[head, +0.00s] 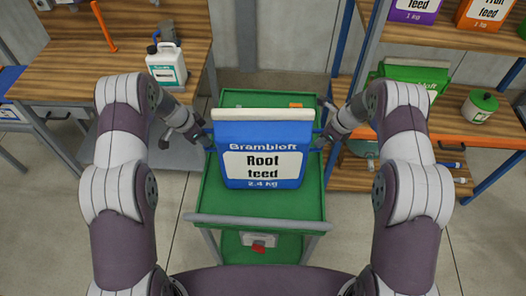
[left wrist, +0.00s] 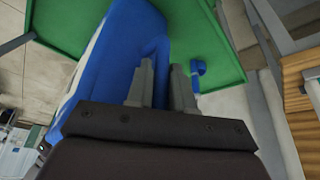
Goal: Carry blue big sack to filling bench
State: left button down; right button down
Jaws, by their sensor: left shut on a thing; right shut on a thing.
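The blue big sack (head: 262,135), labelled "Brambloft Root feed 2.4 kg", is upright over the green cart (head: 205,200) in the head view. Whether it rests on the cart or hangs just above cannot be told. My left gripper (head: 207,134) is shut on its left side at a blue handle, and my right gripper (head: 321,135) is shut on its right side. In the left wrist view the sack (left wrist: 112,50) is beside my left gripper's fingers (left wrist: 162,84). A wooden bench (head: 90,73) stands at the back left; which surface is the filling bench is unclear.
A white canister (head: 167,66) stands near the wooden bench's right front edge. The cart's push bar (head: 258,221) lies nearest me. Open floor shows left and right of the cart.

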pick_arm(q)
jog(key=shift+s+d, duration=0.1)
jog(key=shift+d, duration=0.05)
pick_arm(e)
jog(key=shift+a, duration=0.1)
dwell(0.3)
